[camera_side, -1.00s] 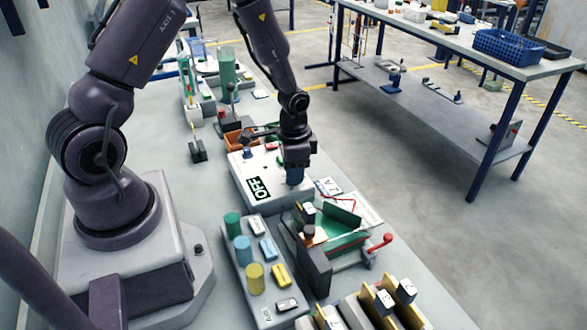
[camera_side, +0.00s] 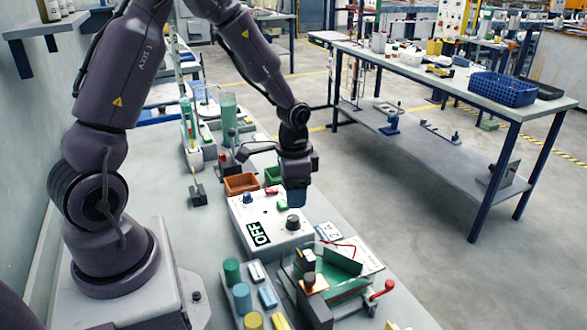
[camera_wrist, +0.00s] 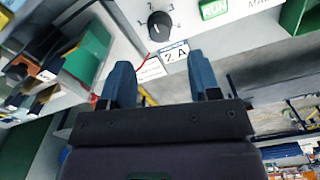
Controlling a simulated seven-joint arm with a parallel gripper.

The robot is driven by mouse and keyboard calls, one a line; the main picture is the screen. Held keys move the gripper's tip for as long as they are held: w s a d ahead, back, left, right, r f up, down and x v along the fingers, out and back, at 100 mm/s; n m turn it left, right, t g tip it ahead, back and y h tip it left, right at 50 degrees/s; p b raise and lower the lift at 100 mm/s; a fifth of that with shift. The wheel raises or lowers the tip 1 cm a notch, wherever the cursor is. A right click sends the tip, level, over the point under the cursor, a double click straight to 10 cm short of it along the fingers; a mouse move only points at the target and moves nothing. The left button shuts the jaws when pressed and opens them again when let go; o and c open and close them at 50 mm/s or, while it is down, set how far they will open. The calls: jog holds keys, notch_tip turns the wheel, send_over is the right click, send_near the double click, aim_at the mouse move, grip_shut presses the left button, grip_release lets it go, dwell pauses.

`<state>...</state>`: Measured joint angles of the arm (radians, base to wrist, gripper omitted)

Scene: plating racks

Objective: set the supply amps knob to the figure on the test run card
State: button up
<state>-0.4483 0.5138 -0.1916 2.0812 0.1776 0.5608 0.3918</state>
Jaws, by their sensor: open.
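The supply (camera_side: 262,222) is a white box on the bench with a large OFF sign on its near side. Its black amps knob (camera_side: 293,222) stands on the top; it also shows in the wrist view (camera_wrist: 160,25), with small figures around it. The pointer's exact figure is too small to tell. The test run card (camera_wrist: 174,52) reads 2 A and lies beside the box; it also shows in the side view (camera_side: 330,231). My gripper (camera_side: 296,203) is open and empty, its blue fingers above the knob and apart from it.
A fixture with a green part and red-knobbed handle (camera_side: 383,288) stands just in front of the supply. Several coloured cylinders (camera_side: 242,298) stand at the near left. An orange bin (camera_side: 241,184) lies behind the box.

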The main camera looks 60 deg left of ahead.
aim_at(288, 220)
notch_tip(288, 220, up, 6)
jog(key=shift+r, duration=0.1)
dwell(0.4)
jog(key=s+d+r+n+t, duration=0.1)
jog(key=s+d+r+t, duration=0.1)
jog(key=s+d+r, duration=0.3)
jog(key=s+d+r+n+t, duration=0.2)
jog(key=s+d+r+t, duration=0.1)
jog(key=s+r, duration=0.6)
notch_tip(288, 220, up, 2)
jog(key=shift+d+r+t, duration=0.1)
jog(key=shift+d+t, duration=0.2)
jog(key=shift+d, duration=0.6)
